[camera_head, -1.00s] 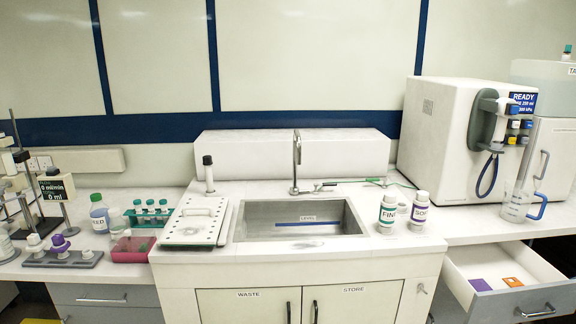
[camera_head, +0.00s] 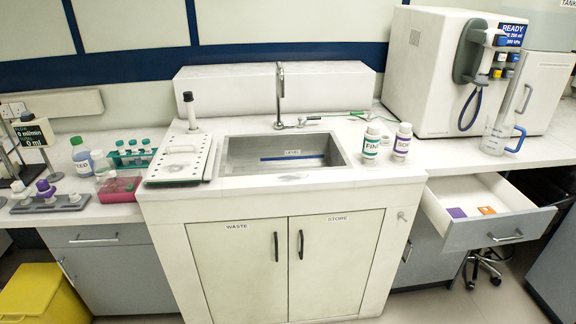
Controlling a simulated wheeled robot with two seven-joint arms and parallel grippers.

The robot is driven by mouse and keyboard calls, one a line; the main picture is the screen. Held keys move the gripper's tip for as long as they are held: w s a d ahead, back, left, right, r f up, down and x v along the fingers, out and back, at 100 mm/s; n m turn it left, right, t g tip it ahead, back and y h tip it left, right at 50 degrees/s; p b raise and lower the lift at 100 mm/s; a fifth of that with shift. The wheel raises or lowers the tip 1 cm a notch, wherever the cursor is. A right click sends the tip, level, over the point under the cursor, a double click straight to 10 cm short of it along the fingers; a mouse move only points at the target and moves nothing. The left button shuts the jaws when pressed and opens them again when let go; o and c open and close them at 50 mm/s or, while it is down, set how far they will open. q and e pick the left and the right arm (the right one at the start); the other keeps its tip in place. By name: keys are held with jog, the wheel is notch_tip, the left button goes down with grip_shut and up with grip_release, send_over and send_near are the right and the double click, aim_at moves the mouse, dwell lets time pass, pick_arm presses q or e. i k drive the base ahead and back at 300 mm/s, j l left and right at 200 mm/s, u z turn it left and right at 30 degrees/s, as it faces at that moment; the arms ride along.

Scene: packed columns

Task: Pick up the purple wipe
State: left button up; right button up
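The purple wipe (camera_head: 457,212) is a small flat square lying inside the open drawer (camera_head: 532,219) at the right, below the counter. An orange square (camera_head: 487,210) lies just to its right in the same drawer. The wipe is near the drawer's front left part and nothing covers it. Neither of my grippers shows in the head view.
The drawer sticks out to the right of the sink cabinet (camera_head: 335,272). Two bottles (camera_head: 402,140) stand on the counter above it, with a jug (camera_head: 496,135) farther right. A stool base (camera_head: 484,268) is under the drawer. A yellow bin (camera_head: 42,295) stands at lower left.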

aim_at(455, 214)
jog(key=z, duration=1.25)
